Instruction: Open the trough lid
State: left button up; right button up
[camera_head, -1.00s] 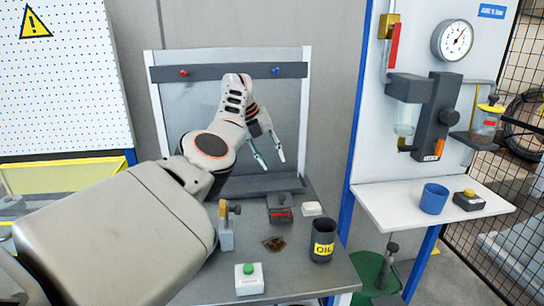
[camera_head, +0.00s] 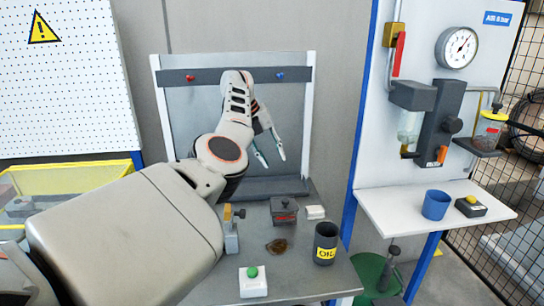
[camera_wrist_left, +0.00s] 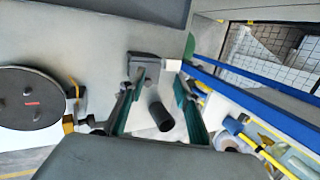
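A small dark grey box with a raised dark lid-like top and a red label (camera_head: 284,213) stands on the bench; I take it as the trough. In the left wrist view a grey box with a small handle (camera_wrist_left: 145,66) lies ahead of the fingers and appears to be the same one. My left gripper (camera_head: 271,158) is open and empty, above and behind the box in the head view, apart from it. Its two fingers (camera_wrist_left: 155,108) also show spread in the left wrist view. My right gripper is not in view.
The bench (camera_head: 200,290) also holds a black OIL cup (camera_head: 325,243), a brown patch (camera_head: 277,246), a white block (camera_head: 315,212), a green-button box (camera_head: 253,281) and a grey-and-orange device (camera_head: 231,230). A white shelf (camera_head: 390,210) with a blue cup (camera_head: 436,202) stands right.

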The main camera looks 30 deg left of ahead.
pick_arm(q)
jog(key=shift+r, duration=0.1)
jog(key=v, duration=1.2)
jog(key=shift+d, duration=0.1)
